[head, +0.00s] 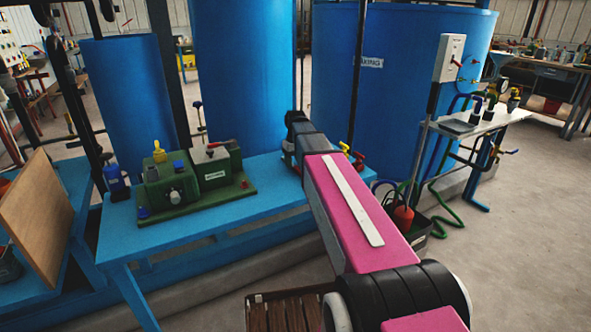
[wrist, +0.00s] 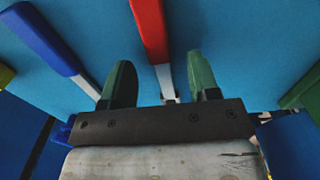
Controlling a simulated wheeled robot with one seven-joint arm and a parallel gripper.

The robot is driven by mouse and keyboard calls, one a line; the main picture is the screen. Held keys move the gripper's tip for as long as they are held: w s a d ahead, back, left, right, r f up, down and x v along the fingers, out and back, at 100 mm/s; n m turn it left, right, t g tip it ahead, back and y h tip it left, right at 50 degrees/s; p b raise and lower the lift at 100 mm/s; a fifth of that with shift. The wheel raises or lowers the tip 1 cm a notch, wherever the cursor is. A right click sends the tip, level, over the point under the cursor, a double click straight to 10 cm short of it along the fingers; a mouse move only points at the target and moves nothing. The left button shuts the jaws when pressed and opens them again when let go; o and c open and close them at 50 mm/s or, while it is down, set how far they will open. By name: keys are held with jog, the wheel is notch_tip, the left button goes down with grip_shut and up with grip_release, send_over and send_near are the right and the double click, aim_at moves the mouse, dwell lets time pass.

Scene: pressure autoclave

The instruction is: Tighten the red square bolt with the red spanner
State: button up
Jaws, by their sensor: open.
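The red spanner shows in the wrist view as a red handle (wrist: 149,30) with a pale metal shank, over a blue surface. My gripper (wrist: 159,72) is open, its two green fingers on either side of the spanner's shank, with gaps to both. The spanner's far end is hidden behind the gripper body. In the head view my pink arm reaches to the blue table (head: 170,230), and the fingers are hidden. A green machine (head: 175,190) stands on that table, with a small red part (head: 244,183) at its right edge; I cannot tell whether this is the square bolt.
A blue-handled spanner (wrist: 45,38) lies left of the red one in the wrist view. A green object (wrist: 302,92) is at the right edge. Large blue tanks (head: 240,70) stand behind the table. A wooden board (head: 38,215) leans at the left. Open floor lies at right.

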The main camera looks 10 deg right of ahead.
jog(key=shift+f, duration=0.9)
grip_shut()
jog(key=shift+r, duration=0.1)
